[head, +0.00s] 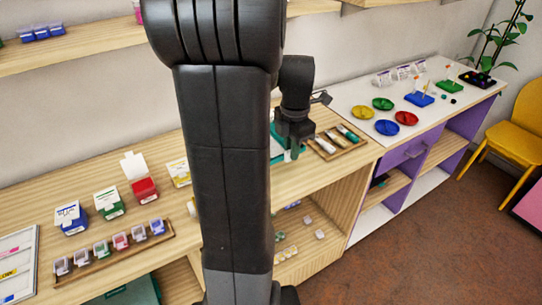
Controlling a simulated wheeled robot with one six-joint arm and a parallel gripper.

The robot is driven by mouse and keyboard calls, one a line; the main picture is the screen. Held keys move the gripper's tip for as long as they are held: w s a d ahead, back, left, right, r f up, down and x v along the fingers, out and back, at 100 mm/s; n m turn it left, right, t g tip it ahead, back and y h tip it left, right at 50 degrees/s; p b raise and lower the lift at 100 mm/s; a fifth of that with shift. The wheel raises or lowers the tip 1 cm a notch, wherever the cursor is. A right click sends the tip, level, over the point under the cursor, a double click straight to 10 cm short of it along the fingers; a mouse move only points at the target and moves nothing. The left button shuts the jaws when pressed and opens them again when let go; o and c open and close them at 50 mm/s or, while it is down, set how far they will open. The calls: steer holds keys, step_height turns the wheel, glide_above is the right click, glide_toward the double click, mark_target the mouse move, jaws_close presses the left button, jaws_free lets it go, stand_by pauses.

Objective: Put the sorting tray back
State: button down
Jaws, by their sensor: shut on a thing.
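My gripper (292,150) points down over the wooden counter, right of my arm column. It is shut on a teal, flat-looking thing (276,146), which appears to be the sorting tray. My arm and gripper hide much of it, so its full shape and any contents do not show. I cannot tell whether it touches the counter. A wooden rack (351,148) with several tubes lies just to its right.
A white counter (343,101) at right holds yellow (362,112), green (383,103), red (406,118) and blue (387,127) dishes, and blue (418,99) and green (451,86) bead boards. Boxes (110,202) and a rack of small jars (116,252) stand at left.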

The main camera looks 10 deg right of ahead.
step_height(320, 180, down, 10)
steer(key=shift+r, duration=0.1)
stand_by(0.4)
steer(key=shift+f, duration=0.2)
steer(key=c, duration=1.4)
jaws_free()
steer(key=shift+o, duration=0.2)
step_height(320, 180, up, 12)
steer(key=shift+r, duration=0.2)
